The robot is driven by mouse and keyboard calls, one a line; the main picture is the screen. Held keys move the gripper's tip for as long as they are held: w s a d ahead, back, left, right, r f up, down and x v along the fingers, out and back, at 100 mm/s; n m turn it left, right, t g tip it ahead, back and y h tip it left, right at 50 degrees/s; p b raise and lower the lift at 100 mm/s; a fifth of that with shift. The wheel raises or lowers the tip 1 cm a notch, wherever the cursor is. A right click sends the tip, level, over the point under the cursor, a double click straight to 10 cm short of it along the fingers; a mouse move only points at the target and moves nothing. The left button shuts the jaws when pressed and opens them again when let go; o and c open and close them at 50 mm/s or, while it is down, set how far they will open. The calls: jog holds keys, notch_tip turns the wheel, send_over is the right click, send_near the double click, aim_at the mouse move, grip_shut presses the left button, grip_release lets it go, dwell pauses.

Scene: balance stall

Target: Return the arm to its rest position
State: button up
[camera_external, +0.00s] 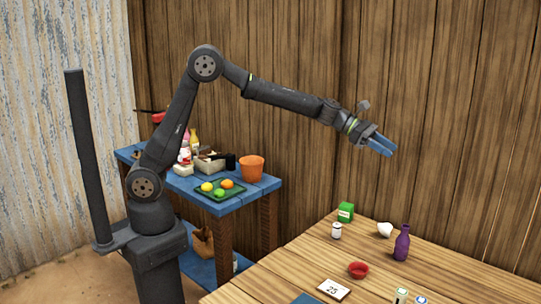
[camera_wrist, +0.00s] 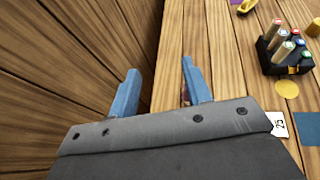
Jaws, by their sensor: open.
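My arm reaches from its base at the left across the upper middle of the external view. My gripper (camera_external: 380,145) is up in the air near the wooden wall, above and behind the wooden table (camera_external: 290,270). Its blue fingers point right and slightly down. In the wrist view the two blue fingers of the gripper (camera_wrist: 158,80) stand well apart with nothing held between them. A small dark reddish patch shows beside the right finger, too little to tell what it is.
A green box (camera_external: 345,212), white jar (camera_external: 336,231), purple bottle (camera_external: 402,245), red bowl (camera_external: 358,270) and "25" card (camera_external: 333,290) are on the table. A black holder (camera_wrist: 270,58) holds several bottles. A blue table (camera_external: 262,187) bears an orange pot (camera_external: 251,168). The wooden wall (camera_external: 440,120) is close behind.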

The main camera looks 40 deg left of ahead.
jog(key=w+a+r+n+t+y, duration=0.1)
jog(key=w+a+r+n+t, duration=0.1)
jog(key=a+r, duration=0.5)
jog(key=w+a+r+n+t+y, duration=0.2)
jog(key=a+r, duration=0.5)
jog(key=a, duration=0.9)
jog(key=w+a+r+n+t+y, duration=0.1)
jog(key=w+a+r+n+t, duration=0.2)
jog(key=a+r, duration=0.4)
jog(key=w+a, duration=0.1)
jog(key=a, duration=0.4)
jog(key=shift+w+r+y, duration=0.15)
jog(key=shift+w+y, duration=0.15)
jog(key=shift+w, duration=0.05)
jog(key=shift+a, duration=0.1)
